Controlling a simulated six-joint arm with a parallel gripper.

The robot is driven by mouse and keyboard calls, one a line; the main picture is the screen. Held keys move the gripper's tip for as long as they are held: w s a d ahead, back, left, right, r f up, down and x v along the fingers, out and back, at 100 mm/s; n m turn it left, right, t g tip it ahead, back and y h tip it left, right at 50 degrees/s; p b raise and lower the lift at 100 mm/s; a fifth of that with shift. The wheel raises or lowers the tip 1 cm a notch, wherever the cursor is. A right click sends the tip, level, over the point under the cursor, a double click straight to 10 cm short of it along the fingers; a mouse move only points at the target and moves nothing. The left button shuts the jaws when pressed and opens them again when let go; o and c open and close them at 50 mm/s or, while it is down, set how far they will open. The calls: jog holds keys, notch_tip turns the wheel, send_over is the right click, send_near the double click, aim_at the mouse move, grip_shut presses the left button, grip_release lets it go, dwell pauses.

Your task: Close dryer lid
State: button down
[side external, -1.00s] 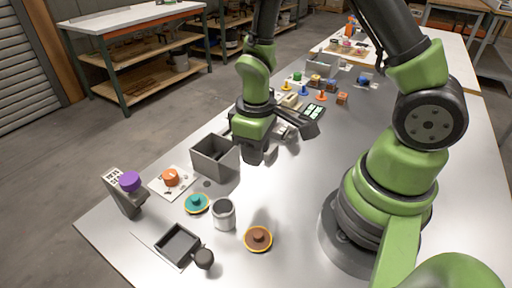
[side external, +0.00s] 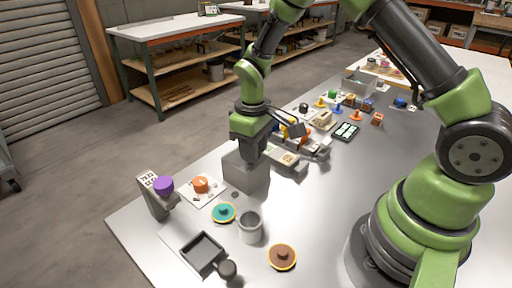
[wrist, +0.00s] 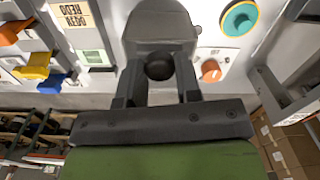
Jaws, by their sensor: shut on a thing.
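The dryer is a grey box (side external: 246,174) on the table in the side view. My gripper (side external: 255,156) is low over it and hides most of its top. In the wrist view a rounded grey lid (wrist: 158,25) lies just past my gripper (wrist: 160,72), with a dark round knob (wrist: 160,66) between the fingers. My gripper is shut on this knob. Whether the lid rests fully on the box rim cannot be told, since my gripper covers that part.
A white card with an orange knob (side external: 201,184) lies left of the box. A teal disc (side external: 223,212), a grey cup (side external: 250,227), a brown disc (side external: 282,256) and a dark tray (side external: 202,252) stand in front. Several small coloured items crowd the table behind.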

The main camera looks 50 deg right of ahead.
jog(key=c, duration=0.8)
grip_release()
jog(key=shift+w, duration=0.15)
jog(key=shift+r, duration=0.1)
notch_tip(320, 180, up, 9)
jog(key=shift+r, duration=0.45)
jog(key=s+a+r+m+t+y, duration=0.1)
jog(key=s+r+m+t, duration=0.25)
jog(key=s+r, duration=0.55)
jog(key=s+a+r+m+t+y, duration=0.1)
jog(key=s+r+m+t, duration=0.1)
jog(key=s, duration=0.7)
jog(key=shift+s+r+m+t, duration=0.3)
jog(key=shift+r+m+t, duration=0.05)
jog(key=shift+r+t, duration=0.55)
